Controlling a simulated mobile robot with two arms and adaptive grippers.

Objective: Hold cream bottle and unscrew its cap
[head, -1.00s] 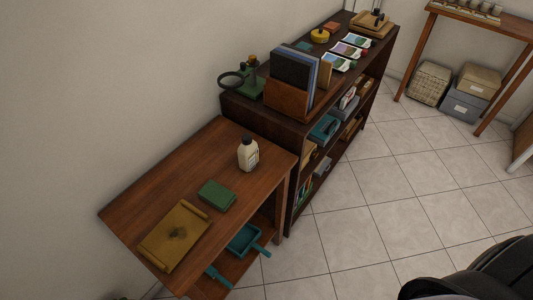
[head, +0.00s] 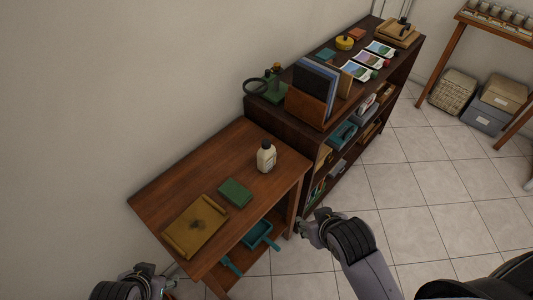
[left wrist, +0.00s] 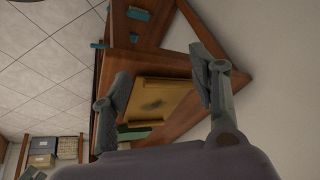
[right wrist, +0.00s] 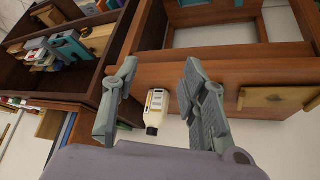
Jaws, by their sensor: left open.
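The cream bottle (head: 266,158), with a dark cap and a label, stands upright on the small wooden table (head: 165,200). My right gripper (head: 305,228) is right of the table's front edge, apart from the bottle. In the right wrist view, the bottle (right wrist: 157,105) shows beyond and between the spread, empty fingers (right wrist: 160,68); its dark cap (right wrist: 151,130) is visible. My left gripper (head: 165,279) is at the table's near left end, partly cut off below. In the left wrist view, its fingers (left wrist: 162,78) are apart and empty, with a yellow tray beyond them.
A green block (head: 235,192) and the yellow tray (head: 195,227) lie on the table. A teal dustpan (head: 257,234) is on its lower shelf. A dark shelf unit (head: 290,128) with folders and cards adjoins the table.

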